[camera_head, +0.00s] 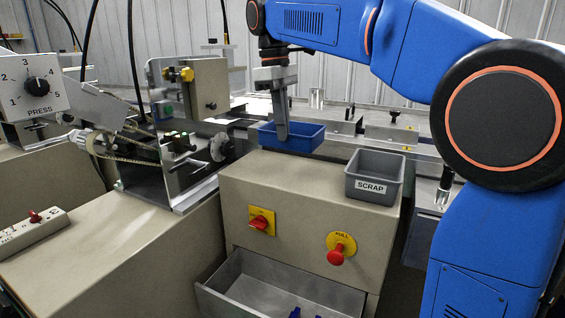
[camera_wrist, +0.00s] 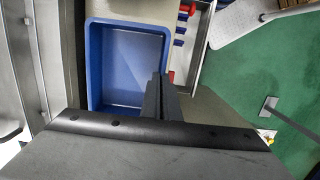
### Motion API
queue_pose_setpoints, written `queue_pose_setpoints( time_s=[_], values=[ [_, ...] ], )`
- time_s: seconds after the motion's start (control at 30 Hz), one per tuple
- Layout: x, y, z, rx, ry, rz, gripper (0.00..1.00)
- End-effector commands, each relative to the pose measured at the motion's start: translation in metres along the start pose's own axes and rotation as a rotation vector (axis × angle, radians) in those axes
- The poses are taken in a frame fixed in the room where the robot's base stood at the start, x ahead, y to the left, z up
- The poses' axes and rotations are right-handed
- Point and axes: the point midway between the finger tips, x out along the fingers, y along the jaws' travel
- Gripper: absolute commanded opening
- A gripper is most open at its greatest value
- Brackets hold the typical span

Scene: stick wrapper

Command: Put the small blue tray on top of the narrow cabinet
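The small blue tray (camera_head: 308,143) is at the back left of the narrow cabinet's (camera_head: 290,215) beige top. It is level and empty, and fills the middle of the wrist view (camera_wrist: 125,65). I cannot tell whether its base touches the cabinet top or hangs just above it. The fingers hide part of the rim.
A grey SCRAP bin (camera_head: 375,177) stands on the cabinet top, right of the tray. The cabinet's lower drawer (camera_head: 235,283) is open, with blue items inside. A red knob (camera_head: 336,256) sticks out in front. A machine (camera_head: 175,140) stands at the left.

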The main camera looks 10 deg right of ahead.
Motion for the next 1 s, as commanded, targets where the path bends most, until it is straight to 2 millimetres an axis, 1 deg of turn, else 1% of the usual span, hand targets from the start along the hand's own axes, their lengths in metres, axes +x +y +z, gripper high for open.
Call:
queue_pose_setpoints(
  time_s=[0.2,0.3,0.53,0.7,0.8,1.0],
  values=[
    [0.035,-0.001,-0.003,0.000,-0.003,-0.002,0.00],
    [0.046,-0.001,-0.005,0.000,-0.002,-0.001,0.00],
    [0.060,-0.001,-0.007,0.000,-0.002,-0.001,0.00],
    [0.083,-0.001,-0.009,0.000,-0.003,-0.002,0.00],
    [0.093,-0.001,-0.011,0.000,-0.001,-0.001,0.00],
    [0.094,-0.001,-0.011,0.000,-0.001,-0.001,0.00]
  ],
)
